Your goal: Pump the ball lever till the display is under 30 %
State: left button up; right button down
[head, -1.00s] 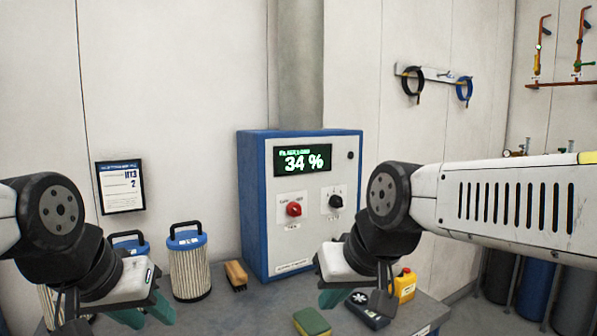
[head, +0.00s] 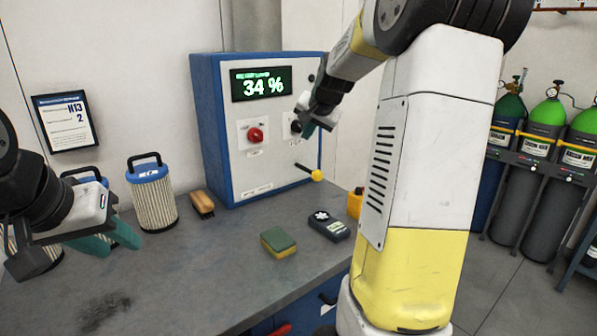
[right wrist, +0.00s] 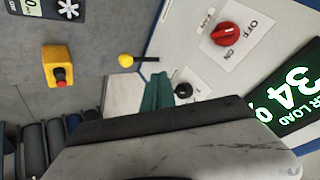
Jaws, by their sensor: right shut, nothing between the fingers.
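The ball lever (head: 317,174) has a yellow ball on a short dark rod and sticks out from the front of the blue and white cabinet (head: 207,130), low on its right side. The ball also shows in the right wrist view (right wrist: 125,60). The display (head: 261,83) reads 34 %. My right gripper (head: 307,130) is shut and empty, above the ball and apart from it, in front of the black knob (head: 296,126). In the right wrist view its teal fingers (right wrist: 158,92) lie between ball and knob. My left gripper (head: 112,238) is open and empty over the bench's left side.
A red switch (head: 255,134) sits on the cabinet face. A sponge (head: 278,242), a dark meter (head: 328,226) and a yellow box with a red button (right wrist: 60,70) lie near the lever. A brush (head: 202,205) and a filter cartridge (head: 153,195) stand left. The bench front is clear.

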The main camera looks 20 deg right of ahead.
jog(key=m+h, duration=0.1)
jog(key=m, duration=0.1)
send_over(318, 172)
notch_tip(318, 172, down, 4)
jog(key=shift+r+t, duration=0.25)
jog(key=shift+t, duration=0.05)
jog(key=shift+f, duration=4.4)
jog(key=shift+f, duration=0.4)
